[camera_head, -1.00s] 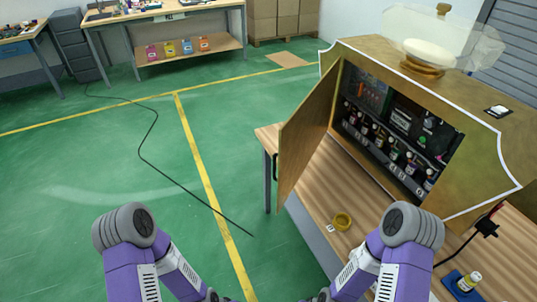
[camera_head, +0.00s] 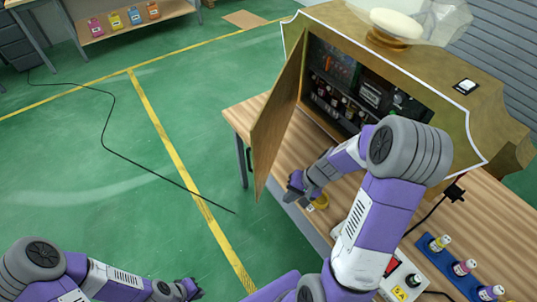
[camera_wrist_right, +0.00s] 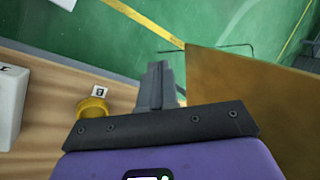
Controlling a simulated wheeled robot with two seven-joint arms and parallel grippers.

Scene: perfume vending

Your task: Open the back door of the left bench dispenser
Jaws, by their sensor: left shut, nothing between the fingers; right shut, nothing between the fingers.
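The dispenser (camera_head: 455,110) is a wooden cabinet on the bench, with bottles and electronics inside. Its wooden back door (camera_head: 275,125) stands swung open to the left, with a dark handle on its outer face. My right gripper (camera_head: 292,188) is shut and empty, low over the bench's left edge, just right of the door's lower part. In the right wrist view its shut fingers (camera_wrist_right: 157,85) are left of the door panel (camera_wrist_right: 245,95); whether they touch it I cannot tell. My left gripper (camera_head: 190,288) is shut and empty over the floor, away from the door.
A yellow tape roll (camera_head: 319,200) lies on the bench (camera_head: 440,210) under my right arm; it also shows in the right wrist view (camera_wrist_right: 92,107). A blue rack (camera_head: 450,268) with small bottles and a white box (camera_head: 402,275) stand nearer. Floor left of the door is clear, except a black cable (camera_head: 120,155).

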